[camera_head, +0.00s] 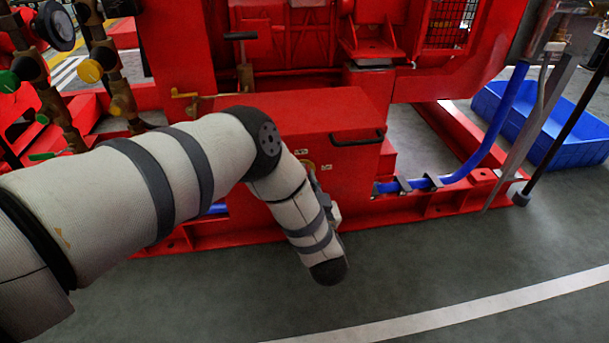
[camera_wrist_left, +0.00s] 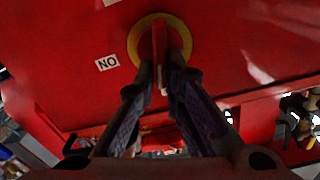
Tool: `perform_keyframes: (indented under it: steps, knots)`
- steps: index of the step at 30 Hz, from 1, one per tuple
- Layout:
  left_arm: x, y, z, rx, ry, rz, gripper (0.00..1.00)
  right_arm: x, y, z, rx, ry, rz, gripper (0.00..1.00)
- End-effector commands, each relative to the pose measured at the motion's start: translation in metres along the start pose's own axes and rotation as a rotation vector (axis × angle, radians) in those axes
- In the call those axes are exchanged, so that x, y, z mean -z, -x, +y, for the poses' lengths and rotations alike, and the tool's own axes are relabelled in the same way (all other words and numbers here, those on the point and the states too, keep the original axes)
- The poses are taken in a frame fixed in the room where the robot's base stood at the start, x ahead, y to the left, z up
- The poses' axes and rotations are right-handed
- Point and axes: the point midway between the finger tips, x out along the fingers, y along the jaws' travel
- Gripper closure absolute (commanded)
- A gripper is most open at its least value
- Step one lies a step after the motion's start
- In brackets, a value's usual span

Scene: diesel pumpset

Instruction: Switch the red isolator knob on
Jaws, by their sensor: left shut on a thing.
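The red isolator knob (camera_wrist_left: 159,42) sits on a round yellow plate (camera_wrist_left: 134,40) on a red panel in the left wrist view. Its handle stands upright in that picture. A white label (camera_wrist_left: 107,63), reading ON upside down, is left of the plate. My left gripper (camera_wrist_left: 164,78) is shut on the knob's handle, one finger on each side. In the head view my left arm reaches the front of the red box (camera_head: 345,115), and its forearm and wrist hide most of the gripper and the knob. My right gripper is not in view.
A black handle (camera_head: 357,138) is on the red box near my wrist. A blue hose (camera_head: 490,145) and a blue crate (camera_head: 575,140) are at the right. Valves with yellow and green knobs (camera_head: 90,71) stand at the left. The grey floor in front is clear.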

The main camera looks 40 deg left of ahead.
Motion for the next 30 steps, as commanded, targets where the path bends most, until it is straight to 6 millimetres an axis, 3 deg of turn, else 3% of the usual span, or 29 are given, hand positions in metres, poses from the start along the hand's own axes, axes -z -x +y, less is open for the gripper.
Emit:
perform_keyframes:
  steps: [30]
  knots:
    - [-0.009, 0.001, 0.013, -0.003, -0.956, -0.003, 1.00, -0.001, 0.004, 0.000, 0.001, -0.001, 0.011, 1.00]
